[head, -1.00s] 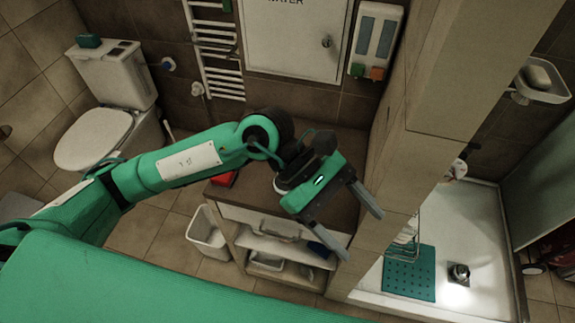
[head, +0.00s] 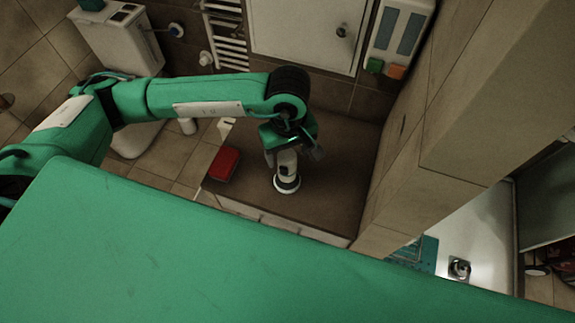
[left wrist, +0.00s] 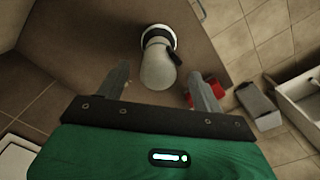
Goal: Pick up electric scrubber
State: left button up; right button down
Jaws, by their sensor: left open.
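The electric scrubber (head: 287,178), white with a dark band at its round head, is on the brown counter top (head: 335,187). In the left wrist view the scrubber (left wrist: 158,66) lies between the two fingers, its rounded pale end toward the gripper. My left gripper (head: 291,155) is over the counter at the scrubber, its fingers apart on either side. In the left wrist view the open fingers (left wrist: 160,90) show a gap to the scrubber on both sides. My right gripper is not in view.
A red box (head: 221,164) lies on the counter to the left of the scrubber. A tiled wall (head: 405,190) bounds the counter at the right. A wall cabinet (head: 310,30) and a dispenser (head: 398,38) are behind. The counter is bare right of the scrubber.

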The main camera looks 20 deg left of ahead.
pick_arm(q)
notch_tip(320, 180, down, 2)
jog(key=shift+w+a+f+p, duration=0.1)
jog(key=shift+w+f+p, duration=0.05)
jog(key=shift+p, duration=0.6)
jog(key=f, duration=0.1)
jog(key=f+p, duration=0.2)
jog(key=shift+w+a+f, duration=0.15)
jog(key=shift+w+a, duration=0.05)
jog(key=shift+w, duration=0.05)
jog(key=shift+f, duration=0.55)
jog(key=c, duration=1.1)
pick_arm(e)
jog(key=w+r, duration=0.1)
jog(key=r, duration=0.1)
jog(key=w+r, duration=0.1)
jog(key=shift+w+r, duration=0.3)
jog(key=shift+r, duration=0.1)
